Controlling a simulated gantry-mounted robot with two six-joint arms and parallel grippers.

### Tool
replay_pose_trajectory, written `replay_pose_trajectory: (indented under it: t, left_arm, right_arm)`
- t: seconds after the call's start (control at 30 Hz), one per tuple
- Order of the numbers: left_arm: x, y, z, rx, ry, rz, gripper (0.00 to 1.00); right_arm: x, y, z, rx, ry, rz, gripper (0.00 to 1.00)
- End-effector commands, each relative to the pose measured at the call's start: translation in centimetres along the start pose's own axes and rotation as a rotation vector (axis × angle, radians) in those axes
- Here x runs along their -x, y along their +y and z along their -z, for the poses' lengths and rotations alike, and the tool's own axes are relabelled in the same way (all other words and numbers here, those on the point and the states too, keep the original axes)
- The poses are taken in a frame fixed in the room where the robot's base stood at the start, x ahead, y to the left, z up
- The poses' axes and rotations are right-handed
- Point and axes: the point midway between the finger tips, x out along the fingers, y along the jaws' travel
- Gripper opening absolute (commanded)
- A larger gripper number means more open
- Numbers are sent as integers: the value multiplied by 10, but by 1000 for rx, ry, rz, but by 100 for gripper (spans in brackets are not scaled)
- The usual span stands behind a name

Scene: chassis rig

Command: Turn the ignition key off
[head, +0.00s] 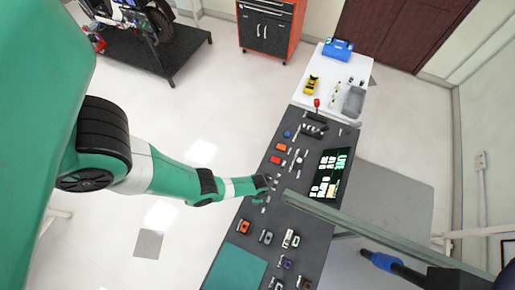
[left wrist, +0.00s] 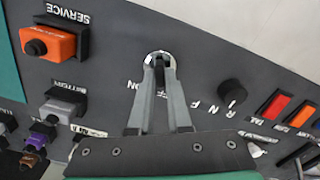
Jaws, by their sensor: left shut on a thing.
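The ignition switch (left wrist: 153,53) is a round silver lock on the dark panel, with a partly readable label beside it, in the left wrist view. My left gripper (left wrist: 160,62) has its two grey fingers closed together at the lock, shut on the key. The key itself is mostly hidden between the fingertips, so its exact angle cannot be told. In the head view my left gripper (head: 266,186) reaches the left edge of the panel from the left. My right gripper is not in view.
The dark control panel (head: 247,210) carries several switches. A black knob (left wrist: 232,92) and red switch (left wrist: 276,104) sit right of the lock; an orange SERVICE button (left wrist: 48,44) sits left. A lit screen (head: 331,173) stands on the panel's right. Open floor lies left.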

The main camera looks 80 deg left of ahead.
Motion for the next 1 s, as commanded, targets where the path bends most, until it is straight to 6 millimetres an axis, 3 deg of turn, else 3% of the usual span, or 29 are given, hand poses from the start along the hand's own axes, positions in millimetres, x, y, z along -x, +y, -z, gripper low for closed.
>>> replay_pose_trajectory:
  t: [0.3, 0.77, 0.8, 0.93, 1.0]
  left_arm:
    - [0, 0, 0, 101, 1, 0, 0]
    - [0, 0, 0, 114, 1, 0, 0]
    - [0, 0, 0, 114, 1, 0, 23]
    - [0, 0, 0, 113, 1, 0, 46]
    - [0, 0, 0, 112, 0, 0, 46]
  right_arm:
    - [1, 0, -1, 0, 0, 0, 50]
    - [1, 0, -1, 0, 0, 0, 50]
    - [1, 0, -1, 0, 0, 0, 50]
    - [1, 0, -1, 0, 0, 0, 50]
    - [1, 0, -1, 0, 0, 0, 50]
